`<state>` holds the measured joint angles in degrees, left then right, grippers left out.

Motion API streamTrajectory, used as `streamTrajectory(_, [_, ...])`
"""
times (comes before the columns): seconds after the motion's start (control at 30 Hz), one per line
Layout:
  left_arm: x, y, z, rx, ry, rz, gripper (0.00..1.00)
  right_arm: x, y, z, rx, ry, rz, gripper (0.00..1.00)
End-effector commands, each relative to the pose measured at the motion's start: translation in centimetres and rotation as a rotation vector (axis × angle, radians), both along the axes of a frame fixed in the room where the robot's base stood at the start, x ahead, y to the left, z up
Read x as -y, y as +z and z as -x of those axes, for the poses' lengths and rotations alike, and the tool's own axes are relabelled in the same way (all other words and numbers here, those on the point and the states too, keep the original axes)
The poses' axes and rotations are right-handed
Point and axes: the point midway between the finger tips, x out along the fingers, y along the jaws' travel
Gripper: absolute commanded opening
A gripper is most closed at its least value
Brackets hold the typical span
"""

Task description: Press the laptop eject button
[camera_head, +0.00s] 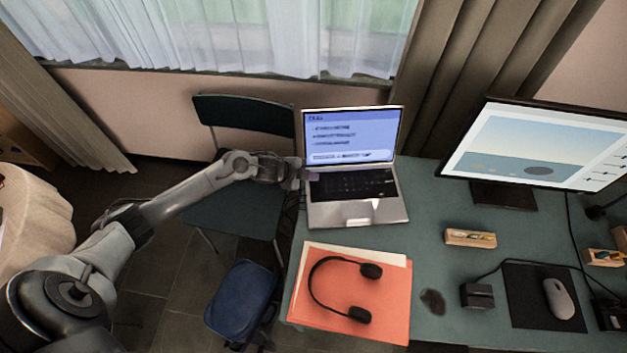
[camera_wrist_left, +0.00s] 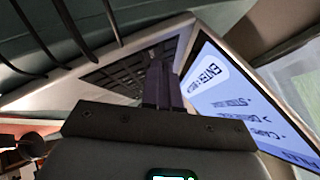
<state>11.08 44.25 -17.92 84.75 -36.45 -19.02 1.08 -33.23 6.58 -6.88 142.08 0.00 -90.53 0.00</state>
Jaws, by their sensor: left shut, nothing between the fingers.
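An open silver laptop (camera_head: 357,213) with a black keyboard and a lit blue screen (camera_head: 350,137) stands at the left back of the green desk. My left gripper (camera_head: 311,176) is at the laptop's left edge, beside the upper left of the keyboard. In the left wrist view the shut, empty fingers (camera_wrist_left: 160,85) point toward the keyboard (camera_wrist_left: 130,72) near the screen hinge. The eject button cannot be made out; whether the fingertips touch the laptop I cannot tell. My right gripper is in neither view.
Orange folders (camera_head: 385,315) with a black headset (camera_head: 360,314) lie in front of the laptop. A monitor (camera_head: 545,150), a mouse (camera_head: 558,299) and a small wooden tray (camera_head: 470,238) are to the right. A dark chair (camera_head: 235,205) stands left of the desk, under my arm.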

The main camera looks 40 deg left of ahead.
Motion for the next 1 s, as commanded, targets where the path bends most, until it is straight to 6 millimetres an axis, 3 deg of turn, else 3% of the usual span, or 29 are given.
streamTrajectory(0.7, [0.0,-0.5,0.0,0.000,0.000,0.000,0.00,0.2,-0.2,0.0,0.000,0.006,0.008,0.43])
streamTrajectory(1.0, [0.0,0.4,0.0,-0.001,-0.001,0.000,0.00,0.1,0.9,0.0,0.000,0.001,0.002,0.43])
